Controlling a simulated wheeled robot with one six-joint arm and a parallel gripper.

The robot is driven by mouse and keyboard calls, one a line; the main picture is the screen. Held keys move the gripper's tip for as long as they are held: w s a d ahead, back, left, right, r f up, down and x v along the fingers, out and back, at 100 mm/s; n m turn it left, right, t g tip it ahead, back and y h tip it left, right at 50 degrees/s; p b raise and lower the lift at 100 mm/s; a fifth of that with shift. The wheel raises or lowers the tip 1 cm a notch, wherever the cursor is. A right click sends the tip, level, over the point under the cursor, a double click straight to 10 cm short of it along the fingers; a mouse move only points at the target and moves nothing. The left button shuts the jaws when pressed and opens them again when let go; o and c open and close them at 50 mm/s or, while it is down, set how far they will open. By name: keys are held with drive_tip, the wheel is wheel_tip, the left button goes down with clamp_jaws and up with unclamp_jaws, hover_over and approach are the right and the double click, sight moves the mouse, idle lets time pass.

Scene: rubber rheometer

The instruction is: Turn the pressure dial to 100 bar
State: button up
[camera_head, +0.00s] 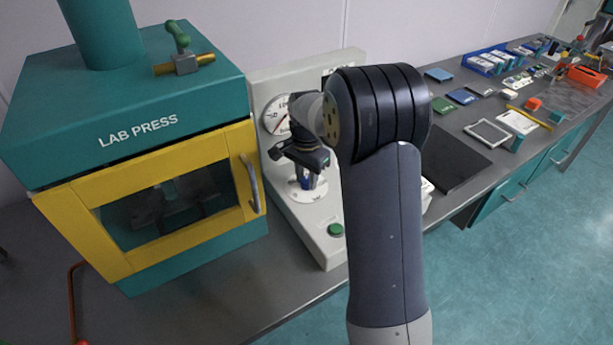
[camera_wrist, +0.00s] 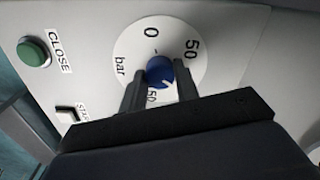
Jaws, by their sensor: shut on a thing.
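The pressure dial is a blue knob (camera_wrist: 160,72) at the centre of a round white scale plate (camera_wrist: 190,32). In the wrist view the plate shows 0 at the top, 50 to the right, bar to the left and a partly hidden number ending in 50 below. A small pale mark shows on the knob's lower right, but its exact reading is unclear. My gripper (camera_wrist: 159,76) is shut on the knob, one finger on each side. In the head view the knob (camera_head: 307,181) shows below my gripper (camera_head: 309,168), on the sloped control panel (camera_head: 335,245).
A green CLOSE button (camera_wrist: 34,52) and a second, dark switch (camera_wrist: 69,114) sit left of the dial. A pressure gauge (camera_head: 276,115) is behind my wrist. The lab press (camera_head: 130,90) with its yellow door (camera_head: 115,255) stands left. A cluttered bench extends right.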

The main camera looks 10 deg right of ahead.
sight(306, 180)
idle(0.3)
drive_tip(key=o, duration=1)
drive_tip(key=shift+c, duration=0.2)
wheel_tip(306, 180, up, 11)
drive_tip(key=shift+b, duration=0.35)
drive_tip(key=shift+f, duration=0.1)
wheel_tip(306, 180, down, 11)
drive_tip(key=shift+r+p, duration=0.1)
drive_tip(key=shift+p, duration=0.2)
idle(0.4)
